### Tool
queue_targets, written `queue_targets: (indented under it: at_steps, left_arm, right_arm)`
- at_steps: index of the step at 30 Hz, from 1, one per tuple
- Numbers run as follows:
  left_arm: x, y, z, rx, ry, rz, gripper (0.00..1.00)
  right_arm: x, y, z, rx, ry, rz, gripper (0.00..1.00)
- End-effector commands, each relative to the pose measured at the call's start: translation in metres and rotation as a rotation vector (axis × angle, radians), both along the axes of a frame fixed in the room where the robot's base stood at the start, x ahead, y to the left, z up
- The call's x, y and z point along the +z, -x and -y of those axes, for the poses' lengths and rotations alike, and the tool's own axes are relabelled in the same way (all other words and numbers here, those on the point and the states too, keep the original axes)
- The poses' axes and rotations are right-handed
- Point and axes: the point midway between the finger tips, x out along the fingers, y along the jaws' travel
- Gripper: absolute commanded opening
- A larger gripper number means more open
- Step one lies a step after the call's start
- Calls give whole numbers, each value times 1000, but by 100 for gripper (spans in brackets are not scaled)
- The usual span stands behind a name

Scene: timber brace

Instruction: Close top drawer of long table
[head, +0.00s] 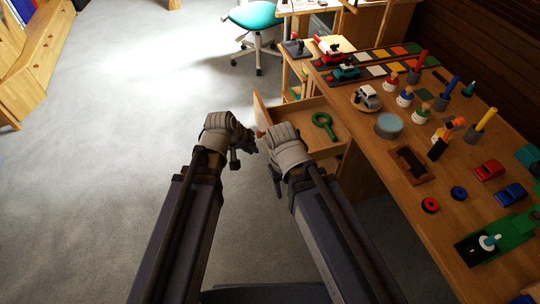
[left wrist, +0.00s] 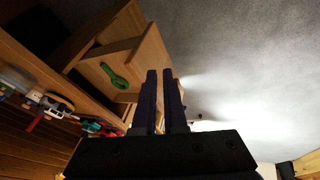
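The long table (head: 440,205) stands at the right. Its top drawer (head: 296,112) is pulled out toward the left, with a green magnifier-shaped object (head: 323,124) inside; the drawer also shows in the left wrist view (left wrist: 93,73). My left gripper (head: 246,152) is just outside the drawer front, near a small brown knob (head: 260,134). Its two dark fingers (left wrist: 166,98) are a narrow gap apart with nothing seen between them. Contact with the drawer front cannot be told. My right gripper (head: 277,183) is below the drawer; its fingers are mostly hidden by its wrist.
The table top carries toy cars, peg figures, a wooden tray (head: 409,165) and a blue-topped round tin (head: 389,125). A teal swivel chair (head: 254,17) stands behind. A wooden cabinet (head: 40,60) is at far left. The grey carpet on the left is clear.

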Motion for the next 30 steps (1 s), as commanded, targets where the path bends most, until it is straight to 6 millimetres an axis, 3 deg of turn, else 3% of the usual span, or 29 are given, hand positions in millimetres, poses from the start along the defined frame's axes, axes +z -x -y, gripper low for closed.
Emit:
queue_targets:
  at_steps: [1, 3, 12, 16, 30]
  left_arm:
    - [-15, -13, -4, 39, 37, 30, 2]
    - [-17, -26, -7, 84, 82, 67, 0]
    - [-14, -42, -11, 140, 140, 113, 0]
    - [-22, -46, -8, 138, 140, 113, 0]
    - [-89, -86, 18, 135, 138, 113, 0]
  right_arm:
    - [-20, 0, 0, 0, 0, 0, 53]
    - [-28, 0, 0, 0, 0, 0, 53]
    - [-34, 0, 0, 0, 0, 0, 53]
    - [-43, 0, 0, 0, 0, 0, 53]
    - [-109, 0, 0, 0, 0, 0, 53]
